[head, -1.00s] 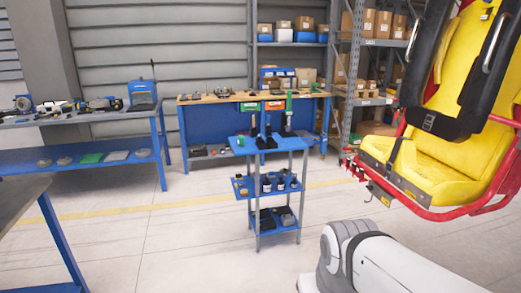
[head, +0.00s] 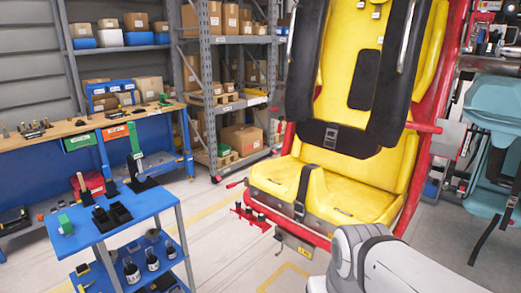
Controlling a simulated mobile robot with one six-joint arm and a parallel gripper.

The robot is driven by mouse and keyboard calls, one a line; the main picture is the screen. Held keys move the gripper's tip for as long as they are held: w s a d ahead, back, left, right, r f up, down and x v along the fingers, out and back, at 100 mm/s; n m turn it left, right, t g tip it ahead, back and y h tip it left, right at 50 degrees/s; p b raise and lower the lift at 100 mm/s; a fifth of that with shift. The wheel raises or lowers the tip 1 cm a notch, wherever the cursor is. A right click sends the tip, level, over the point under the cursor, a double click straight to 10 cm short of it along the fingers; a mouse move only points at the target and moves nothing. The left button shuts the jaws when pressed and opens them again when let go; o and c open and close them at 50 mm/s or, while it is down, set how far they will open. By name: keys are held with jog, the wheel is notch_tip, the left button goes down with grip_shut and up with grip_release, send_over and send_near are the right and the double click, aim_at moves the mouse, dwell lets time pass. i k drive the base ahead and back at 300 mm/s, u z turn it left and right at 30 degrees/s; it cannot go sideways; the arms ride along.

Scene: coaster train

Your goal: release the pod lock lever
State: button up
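The pod is a yellow seat (head: 335,195) in a red frame (head: 425,180), with black padded restraints (head: 303,75) and a black buckled belt (head: 330,138) across it. It stands right of centre in the head view. A small red-tipped handle (head: 236,184) sticks out at the seat's left side. Below it is a red bar with several dark knobs (head: 250,215) and a small hanging plate (head: 293,245). I cannot tell which of these is the pod lock lever. My white arm shows at the bottom, in front of the pod's lower right; my gripper is out of view.
A blue cart (head: 110,225) with tools and bottles stands at the left front. Behind it are a blue workbench (head: 60,160) and a grey shelf rack (head: 205,80) with boxes. A teal seat (head: 495,110) is at the right. Open floor lies between cart and pod.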

aim_at(281, 118)
jog(key=u, duration=0.1)
jog(key=k, duration=0.8)
jog(key=z, duration=0.2)
jog(key=i, duration=0.9)
jog(key=u, duration=0.45)
jog(key=i, duration=0.85)
jog(key=u, duration=0.4)
jog(key=i, duration=1)
jog(key=u, duration=0.05)
